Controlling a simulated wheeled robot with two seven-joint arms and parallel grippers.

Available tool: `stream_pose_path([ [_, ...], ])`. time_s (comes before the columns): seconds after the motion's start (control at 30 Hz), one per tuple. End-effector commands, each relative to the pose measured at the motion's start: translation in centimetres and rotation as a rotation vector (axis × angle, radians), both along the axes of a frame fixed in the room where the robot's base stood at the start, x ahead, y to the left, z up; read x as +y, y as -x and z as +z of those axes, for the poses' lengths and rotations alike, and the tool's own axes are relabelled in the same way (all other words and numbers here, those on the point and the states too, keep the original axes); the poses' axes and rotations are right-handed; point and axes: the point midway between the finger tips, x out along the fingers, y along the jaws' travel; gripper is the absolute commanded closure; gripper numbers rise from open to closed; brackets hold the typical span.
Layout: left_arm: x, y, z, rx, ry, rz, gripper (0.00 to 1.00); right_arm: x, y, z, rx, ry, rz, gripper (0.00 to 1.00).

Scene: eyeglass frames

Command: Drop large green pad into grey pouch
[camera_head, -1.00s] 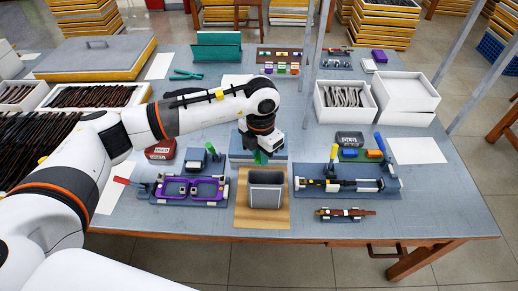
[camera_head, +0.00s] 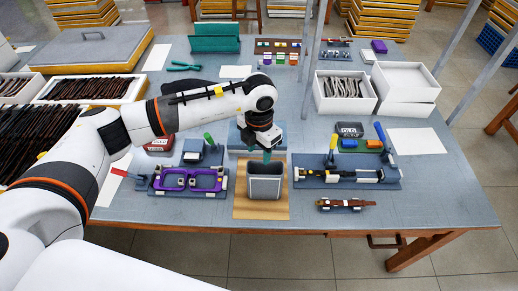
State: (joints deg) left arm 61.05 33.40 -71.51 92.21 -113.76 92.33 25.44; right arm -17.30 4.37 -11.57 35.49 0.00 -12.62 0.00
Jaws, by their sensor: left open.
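The grey pouch (camera_head: 265,187) is an open-topped box standing upright on a wooden board (camera_head: 241,207) at the front middle of the table. My left gripper (camera_head: 267,156) is open and points down at the pouch's back rim, over or just behind its opening. A small teal-green patch shows at the fingertips; I cannot tell whether it is the large green pad or part of the gripper. The inside of the pouch is mostly hidden. My right gripper is not in view.
A blue block (camera_head: 240,139) sits behind the gripper.

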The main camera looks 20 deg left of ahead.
Motion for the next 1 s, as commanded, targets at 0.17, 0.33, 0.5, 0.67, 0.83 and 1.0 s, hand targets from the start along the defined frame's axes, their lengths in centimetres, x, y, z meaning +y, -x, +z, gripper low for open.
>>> stream_pose_path([
  [0.17, 0.0, -0.1, 2.0, -0.006, 0.002, 0.000, 0.54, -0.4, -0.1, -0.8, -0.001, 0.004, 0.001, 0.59],
  [0.33, 0.0, -0.2, 5.7, -0.007, 0.002, 0.000, 0.54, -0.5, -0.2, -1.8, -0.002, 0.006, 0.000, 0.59],
  [0.5, 0.0, -0.1, 9.1, -0.005, 0.001, -0.002, 0.54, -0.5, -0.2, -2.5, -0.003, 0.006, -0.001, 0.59],
  [0.67, 0.0, -0.1, 11.1, -0.003, 0.001, 0.000, 0.54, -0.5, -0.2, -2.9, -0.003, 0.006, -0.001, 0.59],
  [0.83, 0.0, 0.0, 11.9, -0.001, 0.000, 0.000, 0.54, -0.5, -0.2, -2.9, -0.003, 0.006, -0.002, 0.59],
  [1.0, 0.0, 0.0, 11.9, 0.000, 0.001, 0.000, 0.54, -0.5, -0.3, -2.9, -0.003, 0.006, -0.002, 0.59],
])
